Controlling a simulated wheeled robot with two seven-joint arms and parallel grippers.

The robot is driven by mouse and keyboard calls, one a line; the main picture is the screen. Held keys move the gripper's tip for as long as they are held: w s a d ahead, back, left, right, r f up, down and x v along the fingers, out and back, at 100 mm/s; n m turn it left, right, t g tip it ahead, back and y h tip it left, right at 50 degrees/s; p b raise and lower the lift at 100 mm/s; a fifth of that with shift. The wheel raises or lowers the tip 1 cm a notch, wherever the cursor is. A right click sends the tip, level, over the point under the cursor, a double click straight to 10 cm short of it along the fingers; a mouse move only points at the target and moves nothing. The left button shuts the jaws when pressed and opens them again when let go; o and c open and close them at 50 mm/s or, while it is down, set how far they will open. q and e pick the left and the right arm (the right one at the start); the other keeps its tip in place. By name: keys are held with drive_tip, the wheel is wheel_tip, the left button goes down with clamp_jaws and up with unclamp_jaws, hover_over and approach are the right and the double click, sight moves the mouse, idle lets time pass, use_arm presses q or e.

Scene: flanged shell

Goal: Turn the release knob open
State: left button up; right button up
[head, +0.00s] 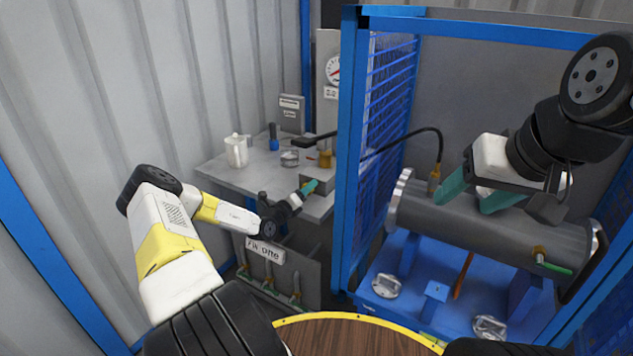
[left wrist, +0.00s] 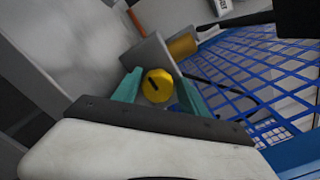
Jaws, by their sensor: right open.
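The yellow release knob (left wrist: 157,85) has a black slanted mark on its face. It sits on a grey box (left wrist: 150,50) in the left wrist view; in the head view the box (head: 319,180) stands at the bench's right end. My left gripper (head: 313,184) is there, and in the left wrist view its teal fingers (left wrist: 157,88) flank the knob on both sides. My right gripper (head: 476,197) is open near the top of the grey flanged shell (head: 480,228), fingers spread.
A blue mesh fence (head: 385,120) divides the bench (head: 250,172) from the shell's blue stand (head: 405,310). A white jug (head: 236,151) and small items stand on the bench. A black hose (head: 415,131) arches to the shell. A round wooden table (head: 350,338) is in front.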

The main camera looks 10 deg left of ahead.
use_arm(q)
drive_tip(key=shift+a+f, duration=0.1)
drive_tip(key=shift+f, duration=0.15)
